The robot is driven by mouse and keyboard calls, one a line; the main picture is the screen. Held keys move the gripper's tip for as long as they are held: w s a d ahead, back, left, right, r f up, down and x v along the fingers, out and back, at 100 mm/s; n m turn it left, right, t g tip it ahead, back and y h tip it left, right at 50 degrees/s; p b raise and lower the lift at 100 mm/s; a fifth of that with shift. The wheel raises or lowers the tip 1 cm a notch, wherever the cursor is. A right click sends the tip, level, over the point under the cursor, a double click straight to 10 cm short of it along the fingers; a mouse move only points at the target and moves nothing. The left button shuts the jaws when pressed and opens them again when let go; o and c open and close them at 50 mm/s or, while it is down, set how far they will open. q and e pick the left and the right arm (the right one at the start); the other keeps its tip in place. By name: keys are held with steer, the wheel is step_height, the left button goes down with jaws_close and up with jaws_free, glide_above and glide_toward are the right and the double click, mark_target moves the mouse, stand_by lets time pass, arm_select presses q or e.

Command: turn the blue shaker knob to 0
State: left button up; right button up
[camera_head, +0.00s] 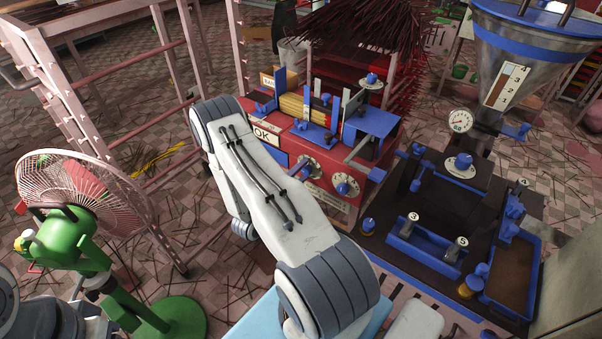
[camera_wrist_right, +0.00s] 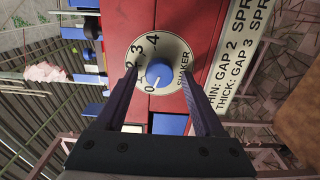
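The blue shaker knob (camera_wrist_right: 159,72) sits at the middle of a round pale dial (camera_wrist_right: 171,50) on a red panel in the right wrist view. Its white pointer mark is at the lower left, toward the 0. My right gripper (camera_wrist_right: 158,78) is open, with one dark finger on each side of the knob and visible gaps between. The left finger covers part of the dial's numbers near the 2. In the head view my right arm crosses the middle and hides its gripper. My left gripper is not in view.
In the head view, the red machine (camera_head: 338,205) carries blue-knobbed dials (camera_head: 345,186). A green fan (camera_head: 85,250) stands at left. A dark platform (camera_head: 400,235) with a hopper (camera_head: 530,40) is at right. Sticks litter the tiled floor.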

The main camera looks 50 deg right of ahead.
steer(key=s+a+b, duration=0.1)
steer(key=a, duration=0.9)
steer(key=shift+a, duration=0.2)
steer(key=shift+w, duration=0.15)
stand_by(0.3)
